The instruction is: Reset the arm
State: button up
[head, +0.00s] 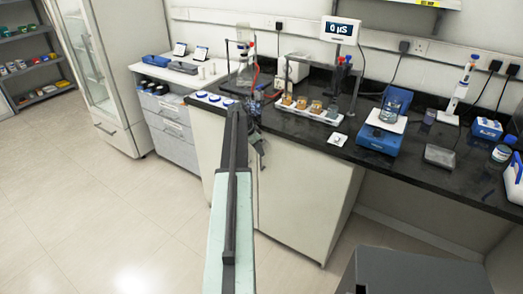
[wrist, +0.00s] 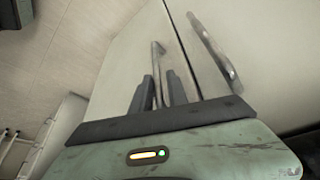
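My arm reaches forward in the head view, with my gripper (head: 254,134) near the front edge of the black bench, in front of the white cabinet (head: 305,195). In the wrist view, my gripper (wrist: 160,92) shows two dark fingers with a gap between them. One metal door handle (wrist: 157,60) appears in line with this gap, and I cannot tell whether the fingers are near it or touch it. A second handle (wrist: 214,50) is to its right. I see nothing held.
The black bench (head: 350,152) carries a white rack (head: 308,109) of brown-topped jars, a blue device (head: 381,137) with a beaker, and a display (head: 341,29). A grey drawer unit (head: 172,125) stands left. The pale floor (head: 110,215) is open at the left.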

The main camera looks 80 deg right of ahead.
jog(key=p+v, duration=0.2)
jog(key=v, duration=0.2)
jog(key=shift+s+a+r, duration=0.1)
